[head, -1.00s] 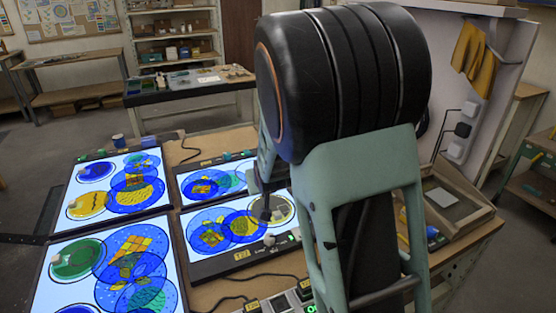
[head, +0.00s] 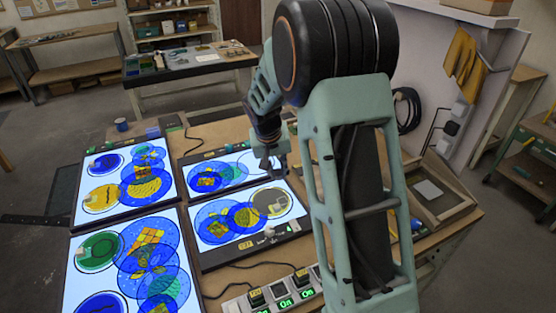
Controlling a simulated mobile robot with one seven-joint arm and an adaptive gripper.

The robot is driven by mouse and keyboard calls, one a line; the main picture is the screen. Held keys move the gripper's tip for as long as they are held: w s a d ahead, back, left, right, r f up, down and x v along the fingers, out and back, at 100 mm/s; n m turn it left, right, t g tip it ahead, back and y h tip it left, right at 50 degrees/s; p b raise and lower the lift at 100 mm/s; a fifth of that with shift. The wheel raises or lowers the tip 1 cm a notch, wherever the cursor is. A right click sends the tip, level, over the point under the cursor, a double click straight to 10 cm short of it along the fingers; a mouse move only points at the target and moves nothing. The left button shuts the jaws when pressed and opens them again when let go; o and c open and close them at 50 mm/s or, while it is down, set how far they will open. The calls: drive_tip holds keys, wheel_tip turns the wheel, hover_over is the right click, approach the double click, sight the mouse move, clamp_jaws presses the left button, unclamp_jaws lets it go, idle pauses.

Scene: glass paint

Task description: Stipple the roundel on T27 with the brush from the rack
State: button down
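A lit panel (head: 215,256) at front right of the glass group carries a small yellow label (head: 245,244) that seems to read T27, though it is tiny. My gripper (head: 268,166) points down just beyond the roundel in the picture, apparently above the panels. Its fingers are too small and dark to show whether they are open or shut. I cannot make out a brush in it. No brush rack is clearly visible; my arm hides part of the bench.
More lit panels with coloured discs (head: 140,185) cover the left of the bench. A switch strip (head: 283,291) with green displays lies at the front. A wooden tray (head: 446,203) stands at right, and a blue cup (head: 121,125) at the back left. Cables cross the bench.

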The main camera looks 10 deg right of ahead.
sight(277, 179)
wheel_tip(277, 179, down, 6)
drive_tip(key=b, duration=0.3)
drive_tip(key=shift+s+r, duration=0.1)
drive_tip(key=shift+r, duration=0.15)
drive_tip(key=s+a+b, duration=0.2)
drive_tip(key=s+a, duration=0.2)
drive_tip(key=a, duration=0.2)
drive_tip(key=shift+s+r, duration=0.15)
drive_tip(key=shift+r, duration=0.15)
drive_tip(key=shift+f+b, duration=0.5)
drive_tip(key=shift+b, duration=0.65)
idle(1.1)
drive_tip(key=shift+r, duration=0.15)
wheel_tip(277, 179, up, 2)
drive_tip(key=shift+p, duration=0.65)
